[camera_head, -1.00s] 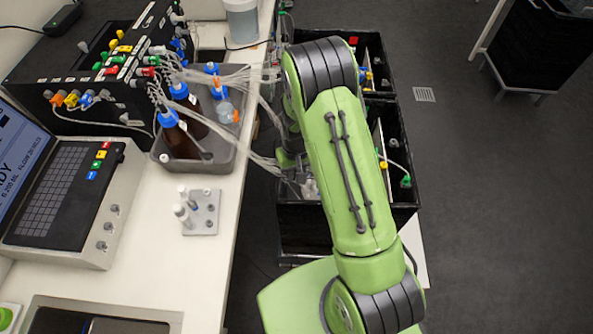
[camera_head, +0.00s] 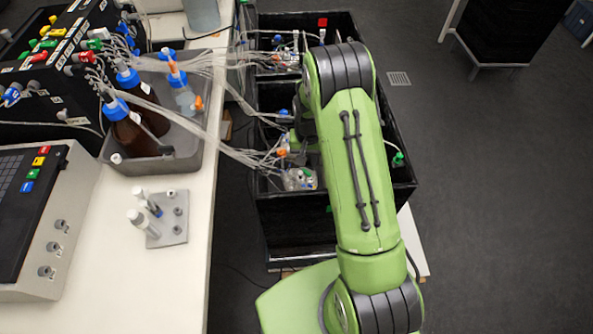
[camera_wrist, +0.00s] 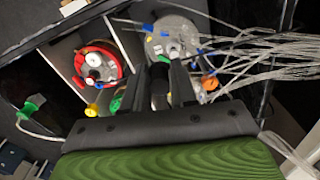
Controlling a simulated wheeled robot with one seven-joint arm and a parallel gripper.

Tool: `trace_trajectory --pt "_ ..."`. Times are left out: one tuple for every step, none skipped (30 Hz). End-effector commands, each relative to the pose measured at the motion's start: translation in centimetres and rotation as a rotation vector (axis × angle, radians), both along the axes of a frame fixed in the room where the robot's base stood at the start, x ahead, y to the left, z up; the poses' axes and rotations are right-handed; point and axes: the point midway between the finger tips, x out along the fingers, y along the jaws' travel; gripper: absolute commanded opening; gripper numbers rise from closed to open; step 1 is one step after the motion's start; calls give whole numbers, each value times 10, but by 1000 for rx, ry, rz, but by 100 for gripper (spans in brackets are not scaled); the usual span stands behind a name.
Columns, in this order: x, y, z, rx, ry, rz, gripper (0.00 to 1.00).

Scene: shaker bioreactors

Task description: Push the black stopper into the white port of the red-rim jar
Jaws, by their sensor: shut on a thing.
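The red-rim jar (camera_wrist: 118,63) stands in a compartment of the black box at left of centre in the wrist view. Its white port (camera_wrist: 93,60) faces up and looks open to view. My gripper (camera_wrist: 160,76) is to the right of this jar, shut on a dark piece between its fingers that appears to be the black stopper (camera_wrist: 159,84). The stopper is apart from the white port, and its lower end is hard to make out. In the head view my arm hides the red-rim jar and the gripper's fingertips.
A grey-lidded jar (camera_wrist: 183,25) with clear tubes stands right of the red-rim jar. A divider wall (camera_wrist: 128,42) separates them. A green connector (camera_wrist: 31,105) lies at the left on a tube. The bench (camera_head: 180,290) carries bottles in a grey tray (camera_head: 190,165) and a small rack (camera_head: 172,236).

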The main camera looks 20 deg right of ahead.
Motion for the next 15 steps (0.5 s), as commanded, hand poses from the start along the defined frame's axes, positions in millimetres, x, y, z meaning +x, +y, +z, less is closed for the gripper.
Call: trace_trajectory --pt "8 -18 -25 -2 -4 -104 0" --pt "12 -28 -31 -4 -5 -168 0" --pt "17 -42 -37 -4 -6 -255 0" --pt "20 -52 -43 -4 -7 -319 0" --pt "23 -62 -48 -4 -6 -384 0" --pt "26 -76 -54 -4 -7 -472 0" --pt "28 -87 -59 -3 -9 -537 0" --pt "30 -98 -63 -3 -10 -603 0" --pt "32 -111 -68 -1 -10 -687 0" --pt "33 -121 -72 0 -11 -748 0" --pt "33 -130 -75 1 -9 -804 0" --pt "33 -141 -78 3 -10 -871 0" --pt "33 -148 -80 5 -11 -916 0" --pt "33 -154 -81 5 -10 -956 0" --pt "33 -160 -82 8 -10 -999 0"
